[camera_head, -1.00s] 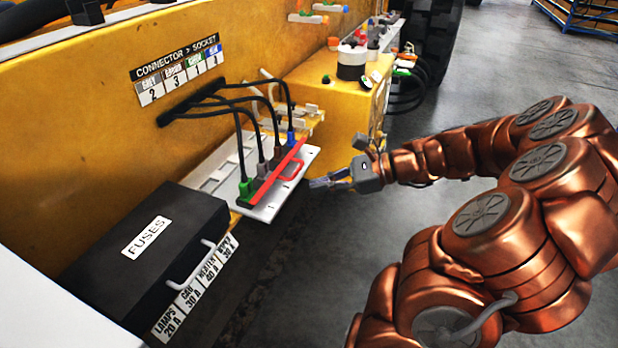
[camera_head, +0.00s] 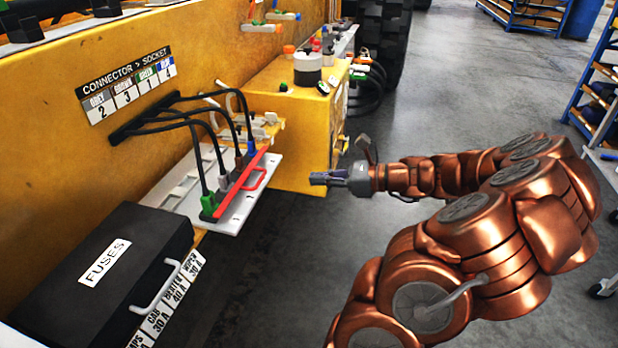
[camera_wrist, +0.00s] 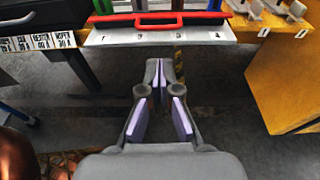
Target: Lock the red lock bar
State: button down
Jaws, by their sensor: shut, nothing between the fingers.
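The red lock bar (camera_head: 240,184) lies along the front of the white connector plate (camera_head: 231,213), in front of the row of plugged connectors. Its red handle loop sticks out toward me. In the wrist view the bar (camera_wrist: 158,19) runs across the top, above the numbers on the plate (camera_wrist: 110,38). A green connector (camera_head: 208,205) and a blue one (camera_head: 251,147) show at the two ends of the row. My gripper (camera_head: 314,178) is shut and empty, to the right of the bar and apart from it. Its fingers (camera_wrist: 160,70) point toward the plate in the wrist view.
A black fuse box (camera_head: 100,270) with a pale handle stands at the lower left. A yellow block (camera_head: 290,130) juts out beyond the plate. A connector chart (camera_head: 125,85) is on the yellow wall. Grey floor is open at the right, before blue shelving (camera_head: 600,90).

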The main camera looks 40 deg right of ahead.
aim_at(262, 179)
jog(key=p+x, duration=0.1)
jog(key=x, duration=1.1)
jog(key=shift+a, duration=0.15)
jog(key=shift+w, duration=0.1)
